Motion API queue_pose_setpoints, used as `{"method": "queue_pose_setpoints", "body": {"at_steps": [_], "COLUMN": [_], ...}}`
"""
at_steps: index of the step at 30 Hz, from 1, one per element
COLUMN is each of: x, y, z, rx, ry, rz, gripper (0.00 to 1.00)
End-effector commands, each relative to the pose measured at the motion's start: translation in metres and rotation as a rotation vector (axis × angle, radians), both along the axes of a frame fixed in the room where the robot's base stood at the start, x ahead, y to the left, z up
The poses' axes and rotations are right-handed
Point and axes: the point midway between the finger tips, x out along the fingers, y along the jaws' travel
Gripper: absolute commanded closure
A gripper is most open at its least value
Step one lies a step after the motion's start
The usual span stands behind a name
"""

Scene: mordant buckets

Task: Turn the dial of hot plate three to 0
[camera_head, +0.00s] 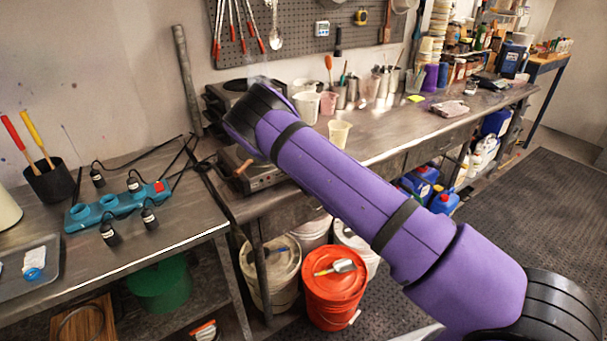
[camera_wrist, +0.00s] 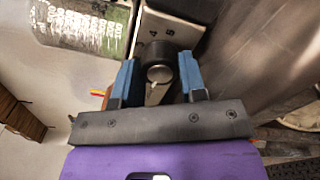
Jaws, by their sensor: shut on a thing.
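In the wrist view, a round dark dial (camera_wrist: 160,72) with a paler face sits on the light front panel of a hot plate (camera_wrist: 168,32). My gripper (camera_wrist: 157,76) has one blue finger on each side of this dial and is shut on it. Small dark marks show on the panel above the dial, too small to read. In the head view, a hot plate (camera_head: 262,178) stands at the near left end of the steel bench, partly behind my purple arm. Another hot plate (camera_head: 232,88) stands farther back. My arm hides the gripper and the gripped dial there.
A teal power strip (camera_head: 118,206) with black plugs and cables lies on the left table (camera_head: 150,250). A beige cup (camera_head: 339,133) stands on the bench beside my arm. An orange-lidded bucket (camera_head: 334,290) stands below. The dark floor mat (camera_head: 535,215) at right is clear.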

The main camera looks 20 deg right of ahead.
Motion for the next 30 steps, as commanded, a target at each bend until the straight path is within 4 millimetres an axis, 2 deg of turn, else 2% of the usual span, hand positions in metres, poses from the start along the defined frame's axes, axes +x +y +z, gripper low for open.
{"method": "queue_pose_setpoints", "body": {"at_steps": [9, 23, 24, 30], "x": [-0.0011, -0.0012, -0.0012, -0.0006], "y": [-0.0006, -0.0007, -0.0007, -0.0003], "z": [-0.0017, -0.0019, -0.0019, -0.0011], "rx": [-0.084, -0.093, -0.093, -0.092], "ry": [-0.022, -0.025, -0.025, -0.027], "rz": [-0.002, -0.002, -0.002, -0.001], "gripper": [0.85, 0.85, 0.52, 0.51]}}
